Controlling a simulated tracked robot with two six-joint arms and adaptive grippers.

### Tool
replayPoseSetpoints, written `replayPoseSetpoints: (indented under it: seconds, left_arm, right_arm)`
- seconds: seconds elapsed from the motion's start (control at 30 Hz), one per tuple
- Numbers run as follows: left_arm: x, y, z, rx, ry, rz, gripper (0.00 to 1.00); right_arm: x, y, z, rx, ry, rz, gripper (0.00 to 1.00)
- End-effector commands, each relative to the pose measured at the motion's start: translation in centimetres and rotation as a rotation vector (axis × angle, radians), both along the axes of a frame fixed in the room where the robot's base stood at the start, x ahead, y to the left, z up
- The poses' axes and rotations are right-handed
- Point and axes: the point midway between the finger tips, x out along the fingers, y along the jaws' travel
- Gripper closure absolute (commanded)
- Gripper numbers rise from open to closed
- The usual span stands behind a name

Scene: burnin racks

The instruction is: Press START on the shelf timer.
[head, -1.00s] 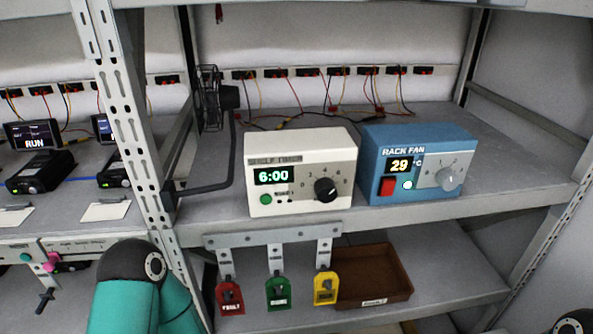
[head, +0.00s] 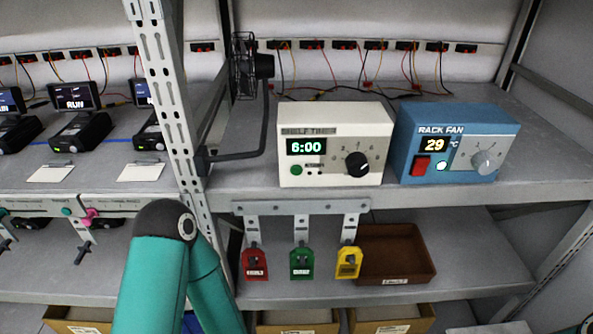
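The shelf timer (head: 340,120) is a cream box on the upper shelf, right of the rack post. Its green display (head: 306,147) reads 6:00. A green button (head: 296,170) sits below the display at the lower left of its face, beside small lettering too blurred to read. A black knob (head: 358,164) is on the right of the face. My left arm shows at the lower left, in front of the rack post, but its gripper is not visible. My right gripper is not visible either. Nothing touches the timer.
A blue rack fan box (head: 455,117) reading 29 stands just right of the timer. A small fan (head: 245,66) on a bent arm is at its left. Red (head: 255,264), green (head: 302,264) and yellow (head: 348,263) tags hang below the shelf edge, by a brown tray (head: 420,252).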

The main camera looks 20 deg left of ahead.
Motion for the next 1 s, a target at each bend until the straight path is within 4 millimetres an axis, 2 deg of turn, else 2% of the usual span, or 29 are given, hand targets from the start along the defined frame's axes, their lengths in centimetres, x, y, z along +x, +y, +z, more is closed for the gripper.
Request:
replayPoseSetpoints:
  seconds: [0.03, 0.17, 0.2, 1.0]
  left_arm:
    - [0.0, 0.0, 0.0, 0.0, 0.0, 0.0, 0.77]
    - [0.0, 0.0, 0.0, 0.0, 0.0, 0.0, 0.98]
    - [0.0, 0.0, 0.0, 0.0, 0.0, 0.0, 1.0]
    - [0.0, 0.0, 0.0, 0.0, 0.0, 0.0, 1.0]
  right_arm:
    - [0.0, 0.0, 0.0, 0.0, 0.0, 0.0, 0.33]
    - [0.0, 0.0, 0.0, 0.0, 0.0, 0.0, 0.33]
    - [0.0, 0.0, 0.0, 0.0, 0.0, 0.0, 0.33]
    - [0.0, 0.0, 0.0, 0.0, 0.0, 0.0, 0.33]
